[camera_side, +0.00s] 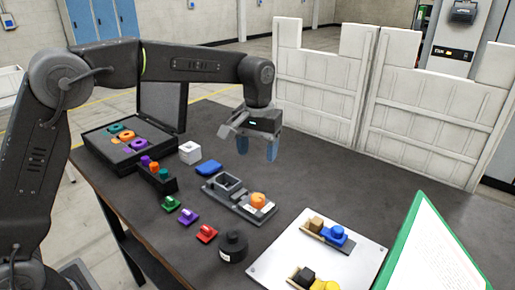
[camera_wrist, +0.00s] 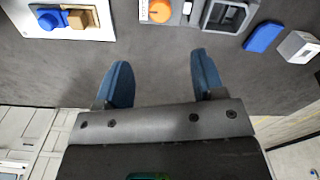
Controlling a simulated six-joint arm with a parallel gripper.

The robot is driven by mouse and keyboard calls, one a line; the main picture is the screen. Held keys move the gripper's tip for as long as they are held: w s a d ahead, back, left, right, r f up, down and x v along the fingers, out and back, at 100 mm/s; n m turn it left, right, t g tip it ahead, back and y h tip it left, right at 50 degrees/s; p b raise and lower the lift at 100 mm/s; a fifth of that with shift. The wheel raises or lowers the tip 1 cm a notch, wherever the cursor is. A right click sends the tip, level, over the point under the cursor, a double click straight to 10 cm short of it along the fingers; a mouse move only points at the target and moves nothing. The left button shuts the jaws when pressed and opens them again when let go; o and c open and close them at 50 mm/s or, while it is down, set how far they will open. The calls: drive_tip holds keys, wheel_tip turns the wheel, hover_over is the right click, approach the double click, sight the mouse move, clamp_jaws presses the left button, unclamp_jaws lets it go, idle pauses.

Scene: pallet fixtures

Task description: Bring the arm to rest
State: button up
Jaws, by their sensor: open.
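My gripper (camera_side: 257,149) hangs above the dark table (camera_side: 310,185), near its far side. Its two blue fingertips are apart, with nothing between them. In the wrist view my gripper (camera_wrist: 162,82) is also open and empty, with bare table beneath it. A grey fixture (camera_side: 222,184) with a square opening and an orange round piece (camera_side: 258,200) lies in front of the gripper, apart from it. The fixture (camera_wrist: 225,15) and the orange piece (camera_wrist: 155,10) show at the top of the wrist view.
A blue block (camera_side: 208,168) and a white cube (camera_side: 189,152) lie left of the gripper. An open black case (camera_side: 99,146) stands at the left. A white plate (camera_side: 287,262) with coloured parts lies at front right, beside a green-edged panel (camera_side: 405,235). White panels (camera_side: 320,90) stand behind the table.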

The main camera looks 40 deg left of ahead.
drive_tip(key=s+a+r+m+t, duration=0.1)
drive_tip(key=s+a+r+t, duration=0.15)
drive_tip(key=s, duration=0.75)
drive_tip(key=s+a+r+m+t, duration=0.1)
drive_tip(key=s+a+r+t, duration=0.2)
drive_tip(key=s, duration=0.7)
drive_tip(key=s+a+f+m, duration=0.1)
drive_tip(key=s+f, duration=0.2)
drive_tip(key=s, duration=0.4)
drive_tip(key=shift+s+f, duration=0.2)
drive_tip(key=shift+s, duration=0.1)
